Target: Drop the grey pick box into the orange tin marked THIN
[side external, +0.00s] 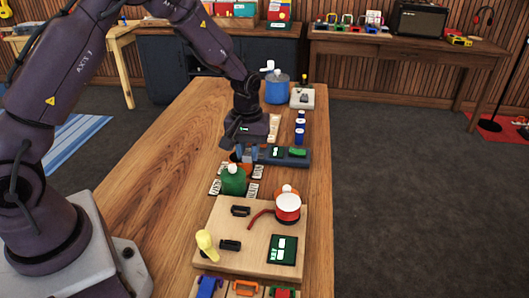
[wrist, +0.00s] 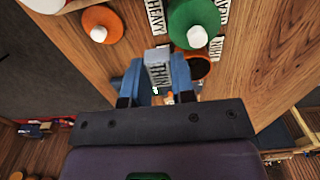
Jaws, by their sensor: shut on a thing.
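My gripper (wrist: 158,80) has its blue fingers shut on a small grey box (wrist: 157,56) whose face reads THIN in the wrist view. In the side view my gripper (side external: 247,153) hangs low over the table, just behind the green tin, and the box cannot be made out. A dark round opening with an orange rim (wrist: 206,68), seemingly an open orange tin, sits beside the right finger in the wrist view, partly hidden by it. A small label plate (wrist: 216,47) next to it is hard to read.
A green tin (side external: 233,181) with a white knob stands close in front of my gripper. Another orange lidded tin (wrist: 100,25) stands near a HEAVY plate (wrist: 156,15). A wooden board (side external: 220,232) holds a red-and-white pot (side external: 288,207). The table's left side is clear.

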